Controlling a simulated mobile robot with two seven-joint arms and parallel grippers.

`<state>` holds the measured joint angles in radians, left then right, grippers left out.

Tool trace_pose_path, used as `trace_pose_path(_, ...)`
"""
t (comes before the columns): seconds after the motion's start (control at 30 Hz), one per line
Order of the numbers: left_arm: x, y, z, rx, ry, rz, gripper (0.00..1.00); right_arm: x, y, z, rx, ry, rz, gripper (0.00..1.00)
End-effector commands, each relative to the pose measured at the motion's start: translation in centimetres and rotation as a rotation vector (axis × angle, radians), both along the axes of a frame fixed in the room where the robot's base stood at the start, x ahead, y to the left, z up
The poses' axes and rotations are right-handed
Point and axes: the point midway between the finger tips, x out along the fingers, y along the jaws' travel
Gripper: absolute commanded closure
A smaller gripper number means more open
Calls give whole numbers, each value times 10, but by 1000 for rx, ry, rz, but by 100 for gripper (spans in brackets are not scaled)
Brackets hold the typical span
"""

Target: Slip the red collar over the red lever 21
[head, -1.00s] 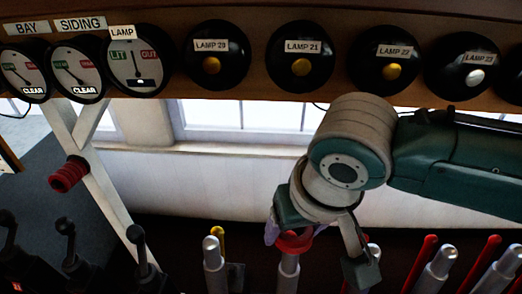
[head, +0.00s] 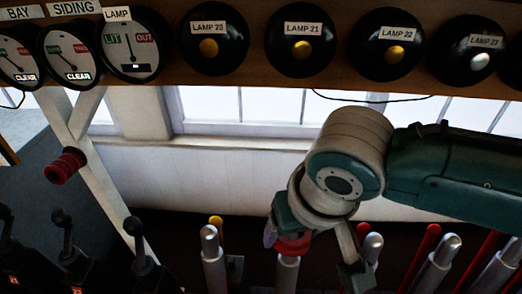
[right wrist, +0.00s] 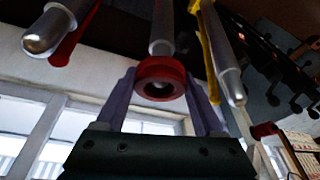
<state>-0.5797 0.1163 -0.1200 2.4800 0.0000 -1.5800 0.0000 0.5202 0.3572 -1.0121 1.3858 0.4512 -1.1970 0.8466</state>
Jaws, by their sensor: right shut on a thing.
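The red collar (head: 292,245) is held between the fingers of my right gripper (head: 290,238), which is shut on it. In the head view it sits at the top of a silver-handled lever (head: 288,272), in line with it. In the right wrist view the collar (right wrist: 161,79) is between the two purple fingers of the gripper (right wrist: 160,95). The silver lever handle (right wrist: 161,30) runs behind it, and a pale rounded tip seems to show inside its hole. How far the collar is over the lever I cannot tell. My left gripper is not in view.
Another silver lever (head: 211,255) stands to the left, with a yellow one behind. Silver and red levers (head: 437,262) stand close on the right. Several red rings (head: 65,165) sit on a peg at the left. Lamps and dials line the shelf above.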

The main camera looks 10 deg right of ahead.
Motion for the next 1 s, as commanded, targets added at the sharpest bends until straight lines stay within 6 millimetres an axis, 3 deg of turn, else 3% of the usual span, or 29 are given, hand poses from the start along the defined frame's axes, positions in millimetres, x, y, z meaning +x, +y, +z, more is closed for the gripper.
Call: trace_pose_path(1.0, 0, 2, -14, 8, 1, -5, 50, -4, 1, -23, 1, -1, 0, 79)
